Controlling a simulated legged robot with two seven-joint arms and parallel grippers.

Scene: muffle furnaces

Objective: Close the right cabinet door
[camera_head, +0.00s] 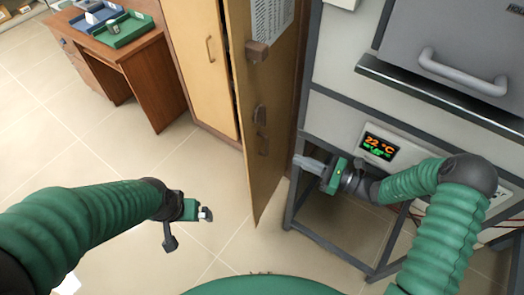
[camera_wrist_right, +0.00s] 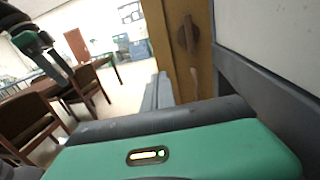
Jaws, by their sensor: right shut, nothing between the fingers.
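The right cabinet door (camera_head: 262,150) stands open in the head view, swung out toward me. It is a tall tan panel with dark fittings on its inner face and a papered sheet near the top. It also shows in the right wrist view (camera_wrist_right: 185,60). My right gripper (camera_head: 299,161) is shut and empty, to the right of the door's inner face, its fingers pointing left. Its fingers show in the wrist view (camera_wrist_right: 158,92), beside the door; I cannot tell if they touch. My left gripper (camera_head: 190,225) hangs over the floor left of the door; its jaw state is unclear.
The left cabinet door (camera_head: 198,55) is shut, with a metal handle. A furnace (camera_head: 440,70) on a grey frame stands close to the right of the open door. A wooden desk (camera_head: 150,75) with trays stands at the back left. The floor between desk and cabinet is clear.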

